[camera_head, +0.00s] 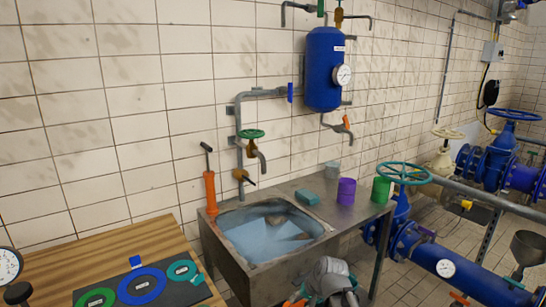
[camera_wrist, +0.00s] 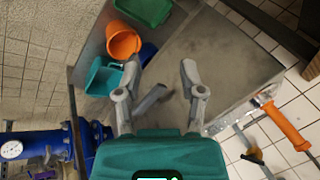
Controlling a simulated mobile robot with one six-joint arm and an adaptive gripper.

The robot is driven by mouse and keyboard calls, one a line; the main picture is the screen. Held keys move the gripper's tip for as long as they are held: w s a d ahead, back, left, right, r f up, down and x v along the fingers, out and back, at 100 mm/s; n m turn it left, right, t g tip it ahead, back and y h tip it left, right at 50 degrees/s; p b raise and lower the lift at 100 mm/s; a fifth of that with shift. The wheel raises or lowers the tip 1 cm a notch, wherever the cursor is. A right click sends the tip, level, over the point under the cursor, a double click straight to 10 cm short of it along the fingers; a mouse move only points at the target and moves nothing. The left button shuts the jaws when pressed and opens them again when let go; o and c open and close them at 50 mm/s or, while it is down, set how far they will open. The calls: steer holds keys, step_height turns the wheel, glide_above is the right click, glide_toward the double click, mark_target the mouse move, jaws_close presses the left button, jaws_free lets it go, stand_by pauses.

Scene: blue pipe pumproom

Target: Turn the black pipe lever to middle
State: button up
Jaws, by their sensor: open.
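The black pipe lever (camera_head: 249,180) is on a small brass valve at the lower end of the grey wall pipe, above the left back of the sink. It points right and slightly down. My gripper (camera_head: 330,270) is at the bottom of the head view, in front of the sink's right side, well below and right of the lever. In the wrist view my gripper (camera_wrist: 159,66) has its two grey fingers spread, with nothing between the tips. A small brass fitting (camera_wrist: 254,154) shows at lower right there; I cannot tell whether the lever is on it.
A green handwheel (camera_head: 251,134) and tap are above the lever. An orange hand pump (camera_head: 210,190) stands to its left. The metal sink (camera_head: 233,262) holds water. Purple (camera_head: 346,191) and green (camera_head: 381,190) cups stand on its right ledge. Blue pipework (camera_head: 440,262) is at right.

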steer(key=s+d+f+n+g+h, duration=0.2)
steer(key=s+d+g+h, duration=0.15)
steer(key=s+d, duration=0.45)
step_height(320, 180, up, 12)
steer(key=p, duration=1.2)
steer(key=shift+s+d+h, duration=0.35)
steer(key=shift+r+t, duration=0.1)
steer(key=shift+t, duration=0.15)
